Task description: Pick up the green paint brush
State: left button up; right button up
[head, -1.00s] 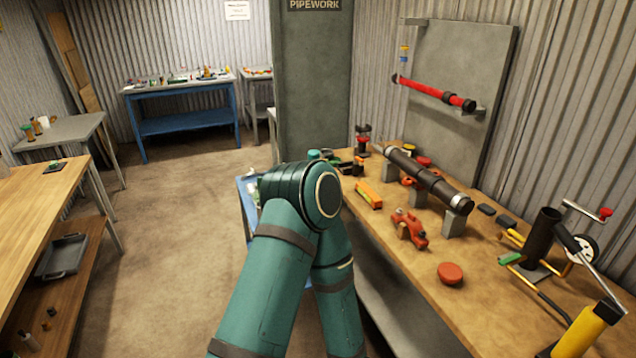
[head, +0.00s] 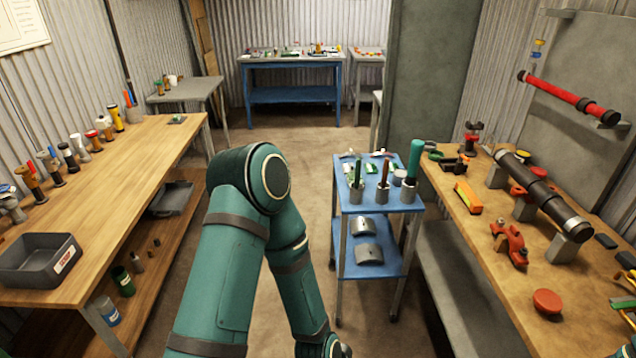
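A small blue trolley (head: 352,202) stands in the middle of the room. On its top are grey cups holding upright brush-like handles; one has a dark brown handle with some green near it (head: 358,171), another a reddish-brown handle (head: 385,172). Small green items (head: 371,168) lie behind the cups. I cannot tell for certain which is the green paint brush. A green-ended item (head: 623,303) also lies at the right edge of the right bench. One teal arm of mine rises in front, its elbow left of the trolley. Neither gripper shows.
A wooden bench (head: 130,150) on the left holds a grey bin (head: 38,262) and several bottles and tools. The right bench (head: 480,255) carries pipework and an orange block (head: 468,198). A blue table (head: 290,95) stands at the back.

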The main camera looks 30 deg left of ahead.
aim_at(359, 162)
jog(key=u, duration=0.65)
jog(key=z, duration=2.25)
jog(key=u, duration=2.25)
jog(key=i+j+z, duration=0.25)
jog(key=i+j, duration=0.3)
jog(key=j, duration=0.15)
